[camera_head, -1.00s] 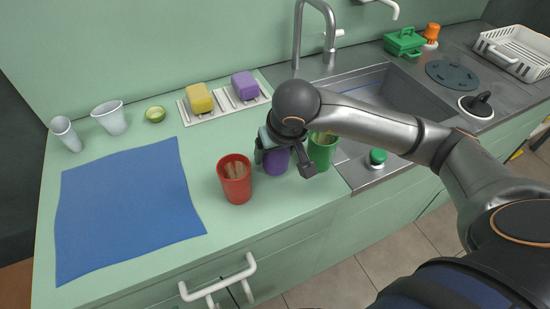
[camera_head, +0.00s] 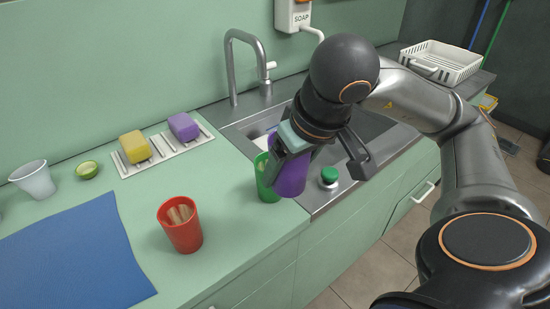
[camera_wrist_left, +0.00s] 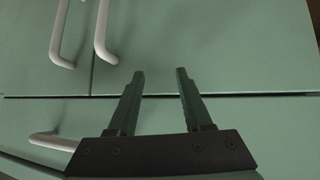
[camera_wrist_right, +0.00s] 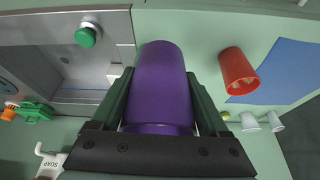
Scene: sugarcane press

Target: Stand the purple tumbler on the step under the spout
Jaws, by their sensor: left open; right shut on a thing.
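The purple tumbler (camera_head: 293,176) is between the fingers of my right gripper (camera_head: 314,165), raised above the counter by the sink. In the right wrist view the tumbler (camera_wrist_right: 162,85) fills the space between the fingers, which touch its sides. My left gripper (camera_wrist_left: 160,73) shows only in its wrist view, open and empty in front of green cabinet fronts. The step and the spout of the press are not in view.
A red cup with sticks (camera_head: 181,232) stands left on the counter. The sink (camera_head: 265,128), tap (camera_head: 231,70), yellow sponge (camera_head: 135,146) and purple sponge (camera_head: 183,127) are behind. A blue mat (camera_head: 70,258) lies at left.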

